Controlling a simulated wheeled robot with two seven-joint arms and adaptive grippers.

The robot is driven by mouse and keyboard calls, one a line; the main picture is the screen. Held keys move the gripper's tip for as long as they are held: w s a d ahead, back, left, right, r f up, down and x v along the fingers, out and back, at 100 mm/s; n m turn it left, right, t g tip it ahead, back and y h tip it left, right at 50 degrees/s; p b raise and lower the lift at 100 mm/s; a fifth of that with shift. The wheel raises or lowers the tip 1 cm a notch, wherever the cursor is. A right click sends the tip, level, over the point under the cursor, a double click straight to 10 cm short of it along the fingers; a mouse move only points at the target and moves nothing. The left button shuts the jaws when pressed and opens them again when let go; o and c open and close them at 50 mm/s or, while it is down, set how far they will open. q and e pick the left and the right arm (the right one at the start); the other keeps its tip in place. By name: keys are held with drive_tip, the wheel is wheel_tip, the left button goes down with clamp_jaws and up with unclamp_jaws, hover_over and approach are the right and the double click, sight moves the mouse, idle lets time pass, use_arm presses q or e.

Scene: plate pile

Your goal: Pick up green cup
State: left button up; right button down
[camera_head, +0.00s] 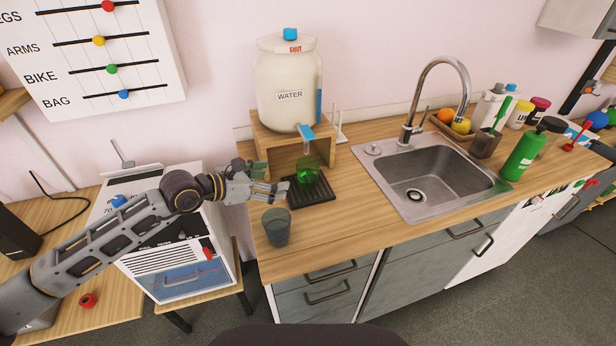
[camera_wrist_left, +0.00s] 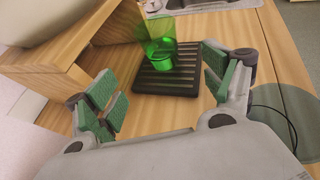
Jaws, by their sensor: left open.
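The green cup (camera_head: 307,172) is see-through and stands upright on a black slatted drip tray (camera_head: 318,196) under the water jar's tap. In the left wrist view the green cup (camera_wrist_left: 160,52) stands near the tray's far left part, ahead of my gripper. My left gripper (camera_head: 272,180) is just left of the cup, open and empty. In the wrist view its green-padded fingers (camera_wrist_left: 165,95) are spread wide, with the cup beyond them and not touched. My right gripper is not seen.
A big water jar (camera_head: 288,85) sits on a wooden stand (camera_head: 262,140) behind the cup. A dark see-through cup (camera_head: 276,228) stands on the counter in front of the gripper. The sink (camera_head: 425,185) is to the right. Bare counter (camera_head: 345,225) lies between.

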sight(299, 176)
use_arm(q)
drive_tip(key=shift+x, duration=1.85)
drive_tip(key=shift+p+x, duration=0.3)
drive_tip(key=shift+x, duration=0.7)
drive_tip(key=shift+w+d+f, duration=0.2)
drive_tip(key=shift+w+d, duration=0.2)
drive_tip(key=shift+d, duration=0.15)
drive_tip(key=shift+x, duration=0.75)
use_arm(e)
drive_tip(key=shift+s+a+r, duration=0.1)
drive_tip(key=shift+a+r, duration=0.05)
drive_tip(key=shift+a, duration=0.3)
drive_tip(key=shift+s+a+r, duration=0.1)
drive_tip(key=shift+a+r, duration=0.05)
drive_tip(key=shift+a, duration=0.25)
use_arm(q)
drive_tip(key=shift+d+f, duration=0.1)
drive_tip(key=shift+d, duration=0.05)
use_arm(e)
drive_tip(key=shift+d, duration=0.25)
